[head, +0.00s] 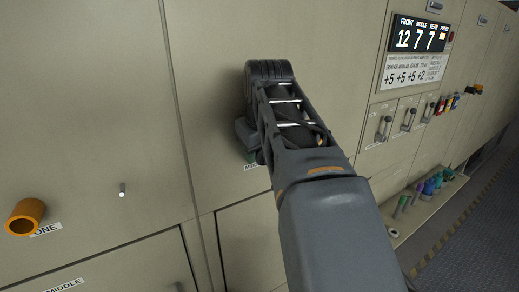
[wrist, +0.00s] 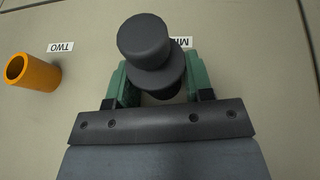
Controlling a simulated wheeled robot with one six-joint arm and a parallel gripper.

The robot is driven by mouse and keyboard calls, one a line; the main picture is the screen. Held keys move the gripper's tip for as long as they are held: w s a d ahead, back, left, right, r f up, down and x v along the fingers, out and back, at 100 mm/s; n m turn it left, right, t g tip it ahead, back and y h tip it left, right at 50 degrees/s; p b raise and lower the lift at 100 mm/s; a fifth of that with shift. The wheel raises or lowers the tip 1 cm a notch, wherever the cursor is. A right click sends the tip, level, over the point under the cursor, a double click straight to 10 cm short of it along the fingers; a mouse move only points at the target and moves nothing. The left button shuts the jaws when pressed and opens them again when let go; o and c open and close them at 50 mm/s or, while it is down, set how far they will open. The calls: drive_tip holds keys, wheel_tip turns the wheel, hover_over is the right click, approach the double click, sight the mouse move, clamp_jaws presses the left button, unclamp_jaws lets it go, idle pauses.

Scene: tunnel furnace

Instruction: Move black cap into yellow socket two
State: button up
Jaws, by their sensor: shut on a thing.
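The black cap (wrist: 148,45) is a dark stepped cylinder in the wrist view, held between the green fingers of my gripper (wrist: 150,82). The gripper is shut on it, close to the beige panel; I cannot tell whether the cap touches the panel. A yellow-orange socket (wrist: 34,72) sticks out of the panel at the left of the wrist view, apart from the cap, beside an upside-down label TWO (wrist: 61,47). In the head view my arm hides the cap and that socket; only part of my gripper (head: 246,136) shows at the panel.
Another orange socket (head: 26,217), labelled ONE, is at the far left of the head view. A small pin (head: 122,190) sticks out right of it. A display (head: 420,35), levers (head: 408,119) and a ledge with coloured parts (head: 430,190) are at the right.

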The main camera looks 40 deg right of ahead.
drive_tip(key=shift+s+a+b, duration=0.2)
drive_tip(key=shift+s+b, duration=0.2)
drive_tip(key=shift+s, duration=0.85)
drive_tip(key=shift+s+a+b, duration=0.15)
drive_tip(key=shift+s+b, duration=0.25)
drive_tip(key=shift+s, duration=0.85)
drive_tip(key=s+a+b, duration=0.1)
drive_tip(key=s+b, duration=0.1)
drive_tip(key=s, duration=0.8)
drive_tip(key=shift+a, duration=0.2)
drive_tip(key=shift+r, duration=0.1)
drive_tip(key=w, duration=0.3)
drive_tip(key=w+d+p, duration=0.1)
drive_tip(key=w, duration=0.2)
drive_tip(key=w+p, duration=0.1)
drive_tip(key=w, duration=0.2)
drive_tip(key=shift+w+d, duration=0.15)
drive_tip(key=shift+w, duration=0.65)
drive_tip(key=shift+d, duration=0.15)
